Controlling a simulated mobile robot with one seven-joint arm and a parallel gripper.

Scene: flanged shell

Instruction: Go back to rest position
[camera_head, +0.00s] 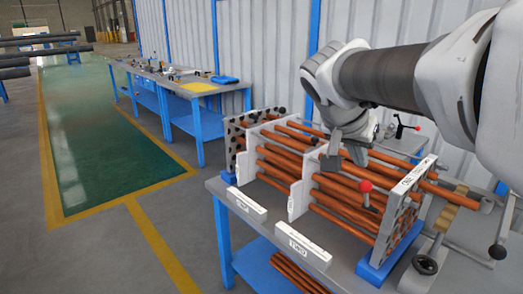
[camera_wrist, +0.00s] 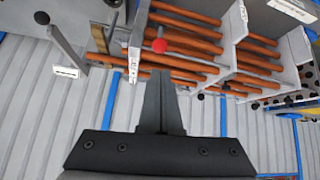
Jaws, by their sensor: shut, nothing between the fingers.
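My gripper (camera_head: 341,160) hangs over the tube bundle in the head view, at the end of my arm reaching in from the upper right. Its fingers (camera_wrist: 160,85) are together with nothing between them in the wrist view. Below is a rack of copper-coloured tubes (camera_head: 345,204), held by upright plates, with a perforated grey end plate (camera_head: 402,215) on the right. The tubes also show in the wrist view (camera_wrist: 195,42). A red ball knob (camera_head: 366,186) stands just right of the fingers in the head view. It also shows in the wrist view (camera_wrist: 159,45).
The rack stands on a grey-topped blue table (camera_head: 226,196). Loose tubes (camera_head: 297,270) lie on its lower shelf. A clamp with a black knob (camera_head: 426,264) sits at the right. A long workbench (camera_head: 197,92) stands behind. The green floor lane (camera_head: 110,150) on the left is clear.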

